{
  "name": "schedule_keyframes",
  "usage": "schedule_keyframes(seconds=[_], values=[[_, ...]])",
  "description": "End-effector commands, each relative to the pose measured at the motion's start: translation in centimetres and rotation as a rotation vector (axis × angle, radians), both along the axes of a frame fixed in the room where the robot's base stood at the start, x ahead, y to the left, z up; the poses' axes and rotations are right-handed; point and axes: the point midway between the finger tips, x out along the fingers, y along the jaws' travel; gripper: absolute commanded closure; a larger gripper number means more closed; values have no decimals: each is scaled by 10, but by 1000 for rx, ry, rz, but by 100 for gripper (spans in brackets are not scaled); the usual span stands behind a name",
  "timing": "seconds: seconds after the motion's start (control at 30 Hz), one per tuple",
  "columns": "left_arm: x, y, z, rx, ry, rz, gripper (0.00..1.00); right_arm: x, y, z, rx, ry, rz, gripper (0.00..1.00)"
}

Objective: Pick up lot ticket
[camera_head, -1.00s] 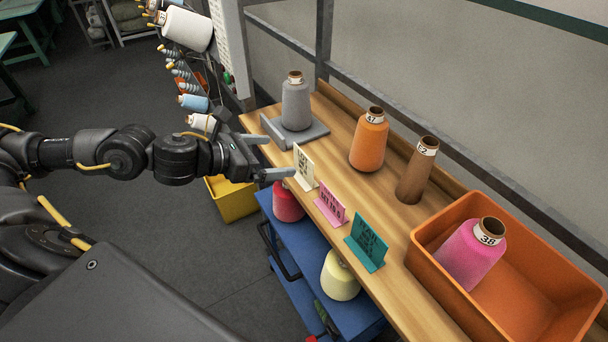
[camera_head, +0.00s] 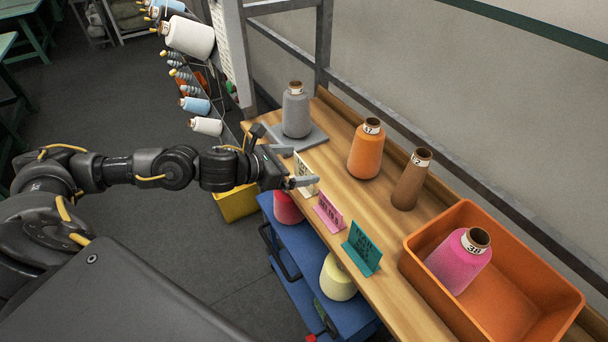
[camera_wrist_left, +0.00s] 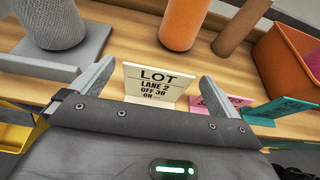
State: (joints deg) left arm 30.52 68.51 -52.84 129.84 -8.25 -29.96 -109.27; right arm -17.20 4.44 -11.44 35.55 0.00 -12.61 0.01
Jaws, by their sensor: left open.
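The lot ticket is a cream card standing on the wooden shelf's near edge. It shows partly behind my left gripper in the head view (camera_head: 305,174). In the left wrist view the ticket (camera_wrist_left: 155,84) reads "LOT LANE 2 OFF 38 ON", with the last line partly hidden. My left gripper (camera_head: 303,165) is open. Its two fingers lie to either side of the card in the wrist view (camera_wrist_left: 156,74), with visible gaps and no clear contact. I cannot tell how deep the card sits between them. My right gripper is not in view.
A pink card (camera_head: 329,212) and a teal card (camera_head: 363,247) stand close by on the shelf (camera_head: 400,285). Behind are a grey cone (camera_head: 296,112) on a grey plate, an orange cone (camera_head: 366,150) and a brown tube (camera_head: 411,180). An orange bin (camera_head: 520,290) holds a pink cone (camera_head: 459,262).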

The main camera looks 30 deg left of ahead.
Motion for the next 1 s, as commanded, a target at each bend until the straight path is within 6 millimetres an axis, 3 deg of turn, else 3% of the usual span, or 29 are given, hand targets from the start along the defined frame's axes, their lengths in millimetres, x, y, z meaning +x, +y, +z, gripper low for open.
schedule_keyframes(seconds=[0.07, 0.47, 0.77, 1.0], values=[[0, 0, 0, 0, 0, 0, 0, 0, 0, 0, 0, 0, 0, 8], [0, 0, 0, 0, 0, 0, 51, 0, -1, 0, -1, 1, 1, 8], [0, 0, 7, 1, -4, -1, 51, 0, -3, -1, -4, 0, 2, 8], [1, 0, 52, 1, -9, -2, 51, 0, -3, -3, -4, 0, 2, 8]])
